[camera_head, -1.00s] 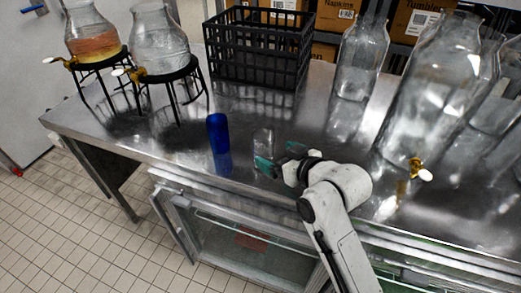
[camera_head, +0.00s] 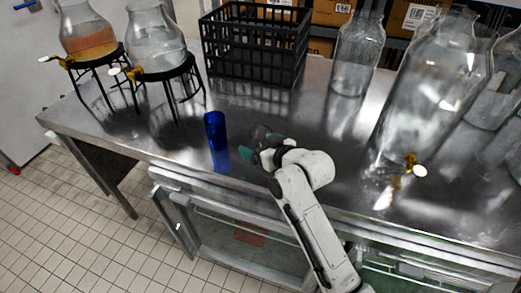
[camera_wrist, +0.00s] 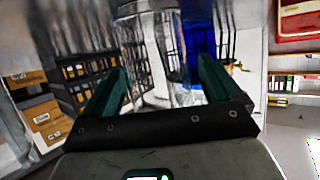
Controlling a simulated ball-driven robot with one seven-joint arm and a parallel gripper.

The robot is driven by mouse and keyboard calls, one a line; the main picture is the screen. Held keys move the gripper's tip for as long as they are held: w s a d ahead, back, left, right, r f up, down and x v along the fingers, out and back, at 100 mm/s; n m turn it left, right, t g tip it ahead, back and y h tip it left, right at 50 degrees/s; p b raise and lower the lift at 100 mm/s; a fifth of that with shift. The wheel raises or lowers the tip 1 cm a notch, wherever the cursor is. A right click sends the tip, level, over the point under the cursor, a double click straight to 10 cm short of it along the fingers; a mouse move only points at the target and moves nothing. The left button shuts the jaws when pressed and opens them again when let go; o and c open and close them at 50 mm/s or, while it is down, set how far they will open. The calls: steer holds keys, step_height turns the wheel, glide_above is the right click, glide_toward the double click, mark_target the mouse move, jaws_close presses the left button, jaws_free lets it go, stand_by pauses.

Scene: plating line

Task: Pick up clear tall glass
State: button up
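The clear tall glass (camera_head: 259,132) is on the steel counter, mostly hidden behind my gripper in the head view. In the wrist view the clear glass (camera_wrist: 152,60) shows upright between and beyond my two fingers. My gripper (camera_head: 262,147) has teal fingers. In the wrist view my gripper (camera_wrist: 165,85) is open, its fingers well apart with the glass between their lines. I cannot tell whether either finger touches the glass. A blue glass (camera_head: 215,130) stands just left of my gripper; it also shows in the wrist view (camera_wrist: 197,45), near the right finger.
The steel counter (camera_head: 140,140) has its front edge close below my gripper. A black crate (camera_head: 255,45) stands behind. Two dispensers on black stands (camera_head: 160,70) are at the left. A clear bottle (camera_head: 357,55) and a large jar with a tap (camera_head: 430,95) are at the right.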

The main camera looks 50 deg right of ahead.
steer(key=c, duration=1.1)
steer(key=shift+r, duration=0.1)
steer(key=shift+r, duration=0.55)
steer(key=s+a+r+p, duration=0.1)
steer(key=s+r+p, duration=0.1)
steer(key=s+r, duration=0.2)
steer(key=s+a+r+p, duration=0.1)
steer(key=s+r+p, duration=0.1)
steer(key=s+r, duration=0.2)
steer(key=s+r+p, duration=0.2)
steer(key=s+r, duration=0.1)
steer(key=s, duration=0.2)
steer(key=shift+s+a+r+p, duration=0.35)
steer(key=shift+a+r, duration=0.05)
steer(key=shift+s+f, duration=0.1)
